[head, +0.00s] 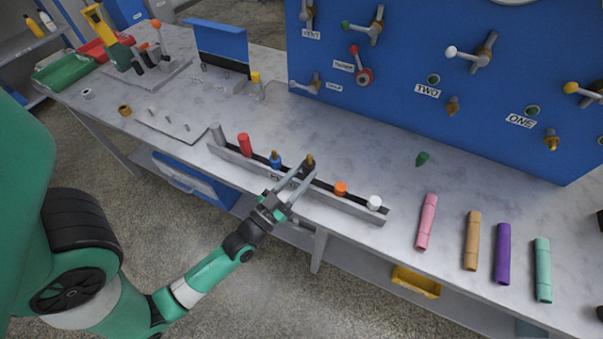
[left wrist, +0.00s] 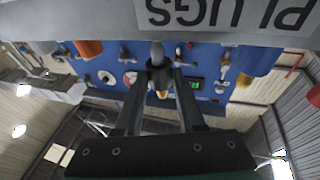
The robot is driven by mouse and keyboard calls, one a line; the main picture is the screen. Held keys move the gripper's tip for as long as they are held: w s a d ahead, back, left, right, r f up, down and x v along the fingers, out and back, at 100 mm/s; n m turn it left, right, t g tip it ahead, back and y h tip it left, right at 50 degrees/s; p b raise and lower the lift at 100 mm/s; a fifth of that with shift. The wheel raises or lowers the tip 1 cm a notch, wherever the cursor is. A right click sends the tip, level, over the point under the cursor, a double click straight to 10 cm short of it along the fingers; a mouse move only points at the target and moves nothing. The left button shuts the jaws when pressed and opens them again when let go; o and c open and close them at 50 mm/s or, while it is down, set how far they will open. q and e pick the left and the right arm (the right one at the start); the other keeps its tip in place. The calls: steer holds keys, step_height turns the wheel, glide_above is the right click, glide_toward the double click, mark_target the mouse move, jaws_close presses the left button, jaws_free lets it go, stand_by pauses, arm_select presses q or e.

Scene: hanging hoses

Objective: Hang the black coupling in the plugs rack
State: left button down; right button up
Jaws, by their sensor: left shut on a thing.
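The plugs rack (head: 365,211) is a long grey bar along the front edge of the bench, with a row of coloured couplings in it. The black coupling (head: 309,161), with a brownish top, stands upright at the rack between the blue and orange ones. My left gripper (head: 301,179) reaches over the rack front and is shut on the black coupling. In the left wrist view, the fingers (left wrist: 160,72) close around a dark piece with a yellowish end (left wrist: 162,94), just by the rack's PLUGS label (left wrist: 230,13). Whether the coupling is fully seated is hidden. My right gripper is not in view.
Red (head: 244,145), blue (head: 276,159), orange (head: 341,188) and white (head: 374,202) couplings flank the held one. Pink (head: 426,222), tan, purple and mint tubes lie on the right of the bench. A blue valve panel (head: 400,90) stands behind. The bench behind the rack is mostly clear.

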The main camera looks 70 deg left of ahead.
arm_select(q)
steer(key=shift+f+b, duration=1.6)
steer(key=shift+f, duration=0.25)
steer(key=shift+c, duration=2.2)
jaws_free()
steer(key=p+v, duration=0.1)
steer(key=v, duration=1)
steer(key=shift+s+d, duration=0.15)
steer(key=shift+s, duration=0.1)
steer(key=shift+f, duration=0.1)
